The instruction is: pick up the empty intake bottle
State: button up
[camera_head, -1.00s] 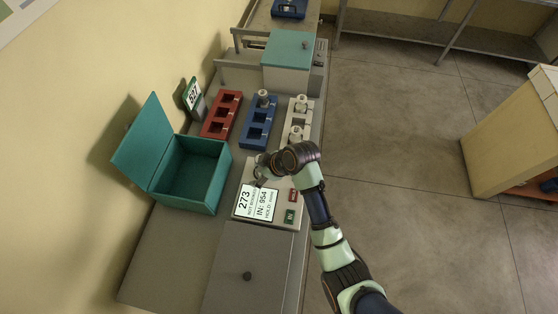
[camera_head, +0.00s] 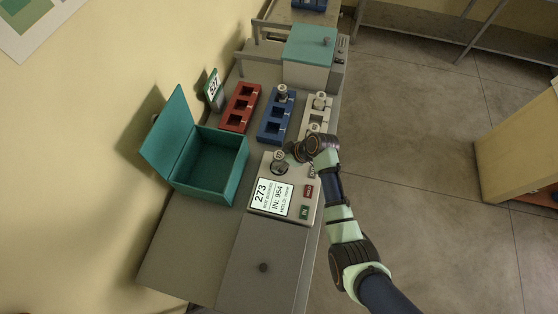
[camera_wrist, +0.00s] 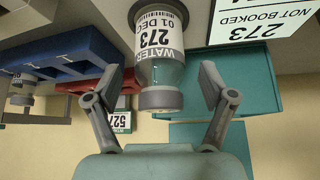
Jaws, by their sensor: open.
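The intake bottle (camera_wrist: 160,45) is clear, with a grey cap and a white label reading WATER, 273, 01 DEC. In the wrist view it sits between the spread fingers of my gripper (camera_wrist: 158,72), which is open with a gap on each side. In the head view the bottle (camera_head: 279,156) stands in a dark round spot on the grey console (camera_head: 313,215), with my gripper (camera_head: 292,157) beside it at its right. The console screen (camera_head: 272,197) reads 273, NOT BOOKED, IN: 954. The fingers are mostly hidden in the head view.
An open teal box (camera_head: 240,172) stands left of the console. Red (camera_head: 238,108), blue (camera_head: 273,130) and white (camera_head: 309,128) racks lie behind; the blue and white ones hold bottles. A tag reading 527 (camera_head: 213,90) stands by the wall. A teal-lidded box (camera_head: 308,68) is farther back.

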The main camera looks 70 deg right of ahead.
jog(key=shift+x, duration=1.05)
jog(key=c, duration=1.2)
